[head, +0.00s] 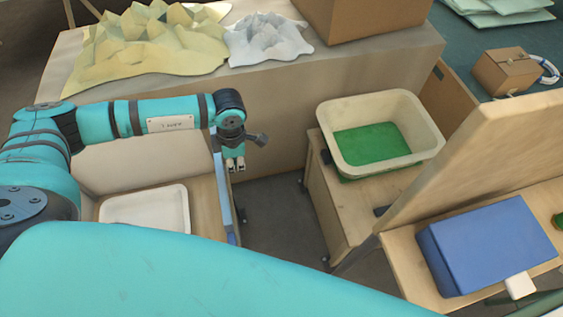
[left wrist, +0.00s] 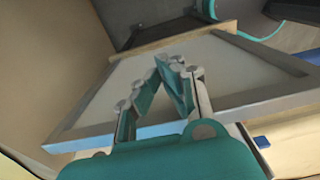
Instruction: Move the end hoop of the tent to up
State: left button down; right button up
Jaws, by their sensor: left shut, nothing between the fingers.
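I cannot make out the tent or its end hoop in either view. My left gripper (head: 236,163) hangs fingers down at the end of the teal arm in the head view, beside a blue-edged panel (head: 222,190). In the left wrist view its fingers (left wrist: 171,66) come together at the tips, shut and empty. A pale grey panel with a light-blue edge (left wrist: 95,137) lies beyond them; I cannot tell whether they touch it. My right gripper is not in view.
A cream tub (head: 348,107) with a green bottom stands on a wooden cart (head: 340,205). A blue block (head: 485,245) lies at the right. Yellow (head: 150,45) and white (head: 265,45) crumpled forms sit on the back counter. Dark floor (head: 280,215) shows between panel and cart.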

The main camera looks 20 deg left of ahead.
pick_arm(q)
jog(key=w+d+r+p, duration=0.2)
jog(key=d+r, duration=0.1)
jog(key=r, duration=0.2)
jog(key=shift+w+d+r+p, duration=0.2)
jog(key=shift+d+r+p, duration=0.1)
jog(key=shift+r, duration=0.1)
jog(key=shift+a, duration=0.1)
dwell(0.8)
